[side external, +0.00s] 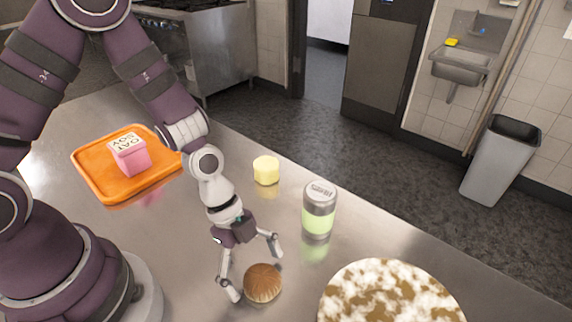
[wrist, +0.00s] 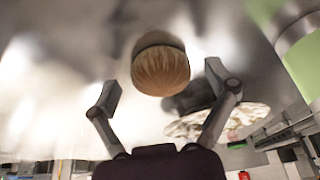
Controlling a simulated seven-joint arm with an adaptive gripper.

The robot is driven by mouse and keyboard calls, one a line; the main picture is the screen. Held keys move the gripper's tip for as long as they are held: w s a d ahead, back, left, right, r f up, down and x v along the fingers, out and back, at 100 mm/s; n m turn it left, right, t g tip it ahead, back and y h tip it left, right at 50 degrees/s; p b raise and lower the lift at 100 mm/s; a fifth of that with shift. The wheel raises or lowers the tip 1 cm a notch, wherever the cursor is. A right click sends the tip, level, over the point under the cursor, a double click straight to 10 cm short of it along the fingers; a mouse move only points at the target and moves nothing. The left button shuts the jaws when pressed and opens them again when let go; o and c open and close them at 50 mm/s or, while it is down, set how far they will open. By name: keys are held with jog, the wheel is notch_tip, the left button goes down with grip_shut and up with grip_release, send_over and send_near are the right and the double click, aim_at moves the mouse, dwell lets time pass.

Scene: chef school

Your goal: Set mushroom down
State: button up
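The brown, rounded mushroom (side external: 263,284) is at the front of the steel counter in the side view, apparently resting on it. In the wrist view the mushroom (wrist: 160,70) shows its ribbed tan face, just beyond and between the fingertips. My gripper (side external: 255,279) is open, pointing down, with one finger to the left of the mushroom and the other behind it to the upper right. In the wrist view my gripper (wrist: 163,90) has its fingers spread wide, with visible gaps on both sides of the mushroom. Nothing appears held.
A grey-and-green jar (side external: 319,208) stands to the right of my gripper. A round brown-and-white speckled item (side external: 390,292) lies at the front right. A pale yellow piece (side external: 266,170) sits behind. An orange tray (side external: 92,172) holds a pink box (side external: 128,155). Bare counter lies between these.

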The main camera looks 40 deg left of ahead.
jog(key=s+a+r+n+t+y, duration=0.1)
jog(key=a+r+n+t+y, duration=0.1)
jog(key=a+r+n, duration=0.4)
jog(key=s+a+r+n+t+y, duration=0.1)
jog(key=a+r+n, duration=0.5)
jog(key=r+n, duration=0.6)
notch_tip(320, 180, up, 2)
jog(key=t+y, duration=0.1)
jog(key=t, duration=0.1)
jog(key=shift+s+r+t+y, duration=0.25)
jog(key=shift+s+t+y, duration=0.05)
